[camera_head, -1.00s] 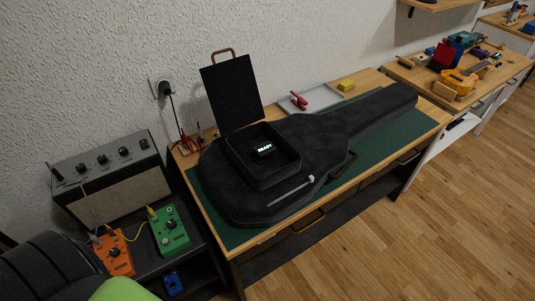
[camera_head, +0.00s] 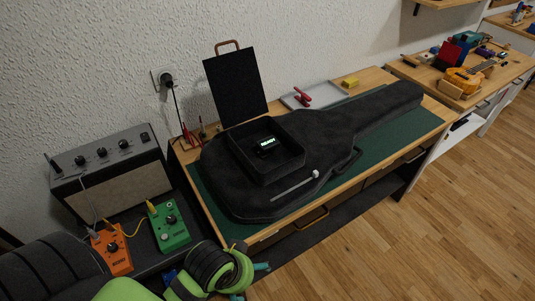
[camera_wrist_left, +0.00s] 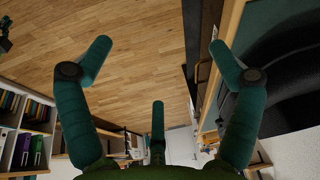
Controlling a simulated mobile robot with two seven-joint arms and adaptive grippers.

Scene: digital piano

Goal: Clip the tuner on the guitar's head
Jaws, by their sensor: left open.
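The tuner (camera_head: 268,143), a small black device with a lit green display, sits inside an open black box on the dark guitar case in the head view. An orange guitar (camera_head: 461,79) lies on the far-right bench; its head end points back right and is too small to make out clearly. My left gripper (camera_head: 252,281) is at the bottom of the head view, in front of the bench and well short of the box. In the left wrist view its teal fingers (camera_wrist_left: 160,55) are spread with nothing between them. My right gripper is not in view.
The black guitar case (camera_head: 345,125) covers much of the green mat (camera_head: 420,127). An amplifier (camera_head: 112,175), an orange pedal (camera_head: 112,250) and a green pedal (camera_head: 170,228) are at left. The wooden floor at right is clear.

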